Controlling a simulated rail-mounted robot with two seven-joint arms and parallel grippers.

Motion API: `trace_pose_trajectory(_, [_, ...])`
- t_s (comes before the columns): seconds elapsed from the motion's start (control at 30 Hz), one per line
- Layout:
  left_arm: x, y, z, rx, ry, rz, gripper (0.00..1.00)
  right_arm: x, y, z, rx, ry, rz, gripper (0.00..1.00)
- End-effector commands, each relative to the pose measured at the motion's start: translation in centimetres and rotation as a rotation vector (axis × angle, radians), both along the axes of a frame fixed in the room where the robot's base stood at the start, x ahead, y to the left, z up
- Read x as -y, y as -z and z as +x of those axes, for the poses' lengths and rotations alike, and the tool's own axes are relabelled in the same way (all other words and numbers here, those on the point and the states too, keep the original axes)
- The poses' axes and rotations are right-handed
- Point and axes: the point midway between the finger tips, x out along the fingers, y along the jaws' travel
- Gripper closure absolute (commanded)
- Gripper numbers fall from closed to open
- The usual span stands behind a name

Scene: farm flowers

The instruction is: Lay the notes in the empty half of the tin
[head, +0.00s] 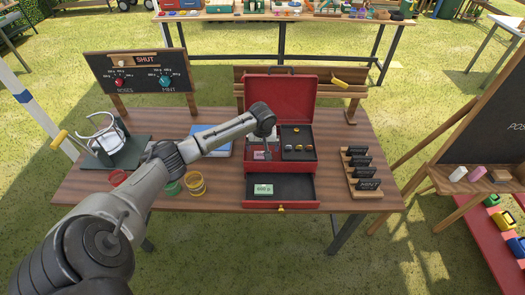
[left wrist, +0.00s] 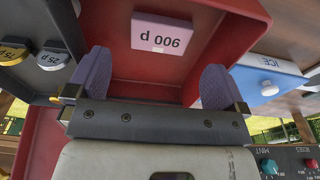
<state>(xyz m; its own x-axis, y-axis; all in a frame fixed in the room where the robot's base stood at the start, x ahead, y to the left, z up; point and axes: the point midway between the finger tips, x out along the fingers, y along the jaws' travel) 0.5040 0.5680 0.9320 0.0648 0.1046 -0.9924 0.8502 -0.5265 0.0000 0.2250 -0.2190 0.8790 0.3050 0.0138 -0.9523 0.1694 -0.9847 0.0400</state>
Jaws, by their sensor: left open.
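The red tin (head: 253,180) stands on the wooden table with its lid up and its front drawer (head: 296,188) pulled out. A green note bundle (head: 263,189) lies in the drawer. The right half holds several coins (head: 296,147). My left gripper (head: 266,152) reaches down over the left half. In the left wrist view its purple-padded fingers (left wrist: 160,80) are open, apart from the pink bundle, with nothing between them. My right gripper is not in view.
A blue box (head: 210,140) marked ICE stands left of the tin. A rack of black signs (head: 362,170) stands to the right. Red, green and yellow rings (head: 195,184) lie at the front left. A dial board (head: 140,76) stands behind at the left.

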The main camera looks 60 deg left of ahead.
Motion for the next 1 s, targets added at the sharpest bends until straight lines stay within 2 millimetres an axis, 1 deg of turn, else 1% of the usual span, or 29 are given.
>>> trace_pose_trajectory(0.03, [0.1, -1.2, -0.1, 0.000, 0.002, 0.001, 0.01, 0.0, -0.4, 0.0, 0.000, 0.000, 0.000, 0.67])
trace_pose_trajectory(0.2, [0.4, -4.0, -0.2, 0.001, 0.001, 0.000, 0.01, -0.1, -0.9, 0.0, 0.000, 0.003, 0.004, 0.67])
trace_pose_trajectory(0.4, [0.7, -6.1, -0.4, -0.001, 0.001, -0.001, 0.01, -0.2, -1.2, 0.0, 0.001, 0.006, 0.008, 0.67])
trace_pose_trajectory(0.6, [0.8, -6.8, -0.4, -0.001, 0.001, -0.002, 0.01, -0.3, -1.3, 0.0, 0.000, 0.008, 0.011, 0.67])
trace_pose_trajectory(0.9, [0.8, -6.9, -0.4, -0.001, 0.001, -0.001, 0.01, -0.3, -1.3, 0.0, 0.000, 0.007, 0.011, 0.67])
trace_pose_trajectory(1.0, [0.7, -6.9, -0.4, -0.001, 0.025, 0.005, 0.01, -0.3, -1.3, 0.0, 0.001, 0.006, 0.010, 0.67])
